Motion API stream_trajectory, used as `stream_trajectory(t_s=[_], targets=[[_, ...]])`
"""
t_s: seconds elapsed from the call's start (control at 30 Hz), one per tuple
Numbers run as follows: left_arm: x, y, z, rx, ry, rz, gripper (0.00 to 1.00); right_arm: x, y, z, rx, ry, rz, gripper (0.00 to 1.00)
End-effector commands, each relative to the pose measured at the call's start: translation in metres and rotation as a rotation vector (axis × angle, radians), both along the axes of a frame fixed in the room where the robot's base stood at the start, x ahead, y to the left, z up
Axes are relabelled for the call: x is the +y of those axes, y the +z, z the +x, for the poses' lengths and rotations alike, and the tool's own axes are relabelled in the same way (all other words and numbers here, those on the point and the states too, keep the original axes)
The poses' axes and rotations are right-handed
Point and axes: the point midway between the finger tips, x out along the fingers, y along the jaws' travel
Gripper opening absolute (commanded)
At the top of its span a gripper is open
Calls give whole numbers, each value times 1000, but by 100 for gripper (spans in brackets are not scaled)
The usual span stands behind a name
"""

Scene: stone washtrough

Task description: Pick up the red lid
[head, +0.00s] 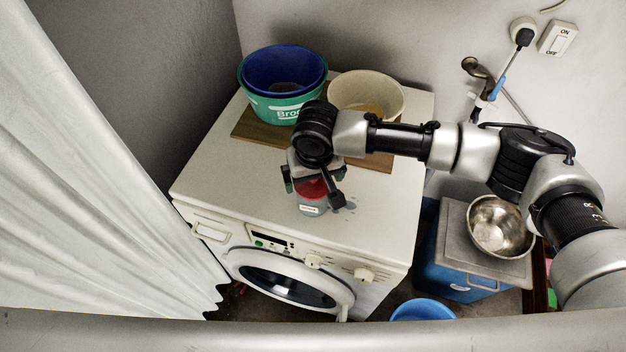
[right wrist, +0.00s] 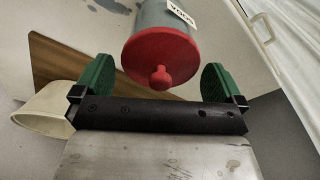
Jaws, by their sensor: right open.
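The red lid (head: 311,189) sits on a small grey-blue jar (head: 310,208) that stands on top of the white washing machine near its front edge. In the right wrist view the red lid (right wrist: 162,54) shows its round knob, and the jar (right wrist: 155,14) carries a white label. My right gripper (head: 314,178) is over the jar and partly hides the lid in the head view. Its green-padded fingers (right wrist: 159,84) are open, one on each side of the knob, with nothing between them held. My left gripper is not in view.
Behind the jar, a wooden board (head: 257,131) bears stacked blue and green tubs (head: 284,77) and a cream bowl (head: 366,91). A steel bowl (head: 499,226) sits on a blue box at the right. The machine top left of the jar is clear. A white curtain (head: 85,180) hangs at left.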

Motion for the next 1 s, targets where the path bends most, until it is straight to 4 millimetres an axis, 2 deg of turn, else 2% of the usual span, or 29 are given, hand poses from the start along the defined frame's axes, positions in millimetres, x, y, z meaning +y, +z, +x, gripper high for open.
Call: stream_trajectory(t_s=[0.03,0.3,0.73,0.87,0.97,1.0], targets=[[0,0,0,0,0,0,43,0,0,0,0,0,0,100],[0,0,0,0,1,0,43,0,0,0,0,0,1,62],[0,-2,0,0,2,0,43,1,7,0,0,-1,2,61],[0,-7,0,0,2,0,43,1,21,0,-2,0,3,61],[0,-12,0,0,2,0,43,1,43,1,-4,1,5,61],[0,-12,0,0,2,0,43,-9,46,-6,1,-1,2,61]])
